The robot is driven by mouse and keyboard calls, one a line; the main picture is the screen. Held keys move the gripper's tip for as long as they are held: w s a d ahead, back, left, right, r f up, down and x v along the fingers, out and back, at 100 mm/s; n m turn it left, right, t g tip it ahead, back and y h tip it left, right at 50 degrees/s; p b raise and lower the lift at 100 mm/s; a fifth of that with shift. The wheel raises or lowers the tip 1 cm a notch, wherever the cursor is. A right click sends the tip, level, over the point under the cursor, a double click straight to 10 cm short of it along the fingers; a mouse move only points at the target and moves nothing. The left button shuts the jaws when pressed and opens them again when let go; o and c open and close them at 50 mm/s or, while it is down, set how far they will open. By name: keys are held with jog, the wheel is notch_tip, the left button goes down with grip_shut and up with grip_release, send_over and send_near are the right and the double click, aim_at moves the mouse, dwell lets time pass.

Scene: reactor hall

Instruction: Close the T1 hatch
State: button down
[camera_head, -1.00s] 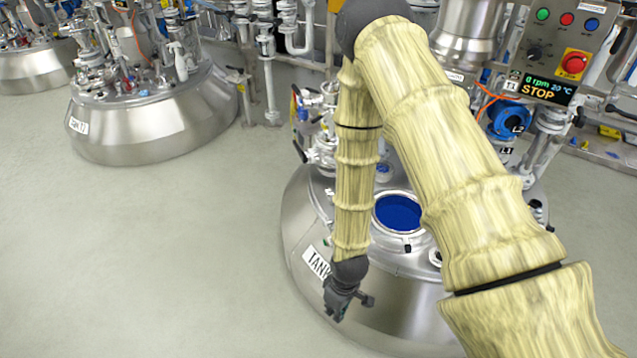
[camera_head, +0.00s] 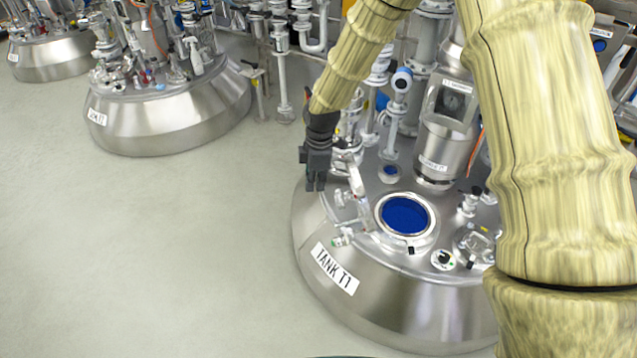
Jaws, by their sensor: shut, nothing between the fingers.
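Tank T1 (camera_head: 420,285) is a steel vessel with a "TANK T1" label (camera_head: 334,268) on its front left. Its round hatch opening (camera_head: 405,215) is uncovered and shows blue inside, within a pale metal rim. White and metal fittings (camera_head: 355,185) stand just left of the opening. I cannot tell clearly whether the hatch lid is among them. My gripper (camera_head: 316,187) points down at the tank's left edge, left of these fittings and apart from the opening. It is shut and empty. My arm covers the tank's right side.
A sight-glass column (camera_head: 445,125) and white pipes rise behind the opening. Small valves and a round port (camera_head: 443,260) sit right of and in front of it. Another tank (camera_head: 175,118) stands at the back left. The grey floor (camera_head: 150,260) on the left is clear.

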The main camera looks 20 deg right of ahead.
jog(key=d+f+p, duration=0.2)
jog(key=d+f, duration=0.1)
jog(key=f, duration=0.4)
jog(key=shift+s, duration=0.2)
jog(key=shift+d+r, duration=0.1)
jog(key=shift+d, duration=0.1)
dwell(0.4)
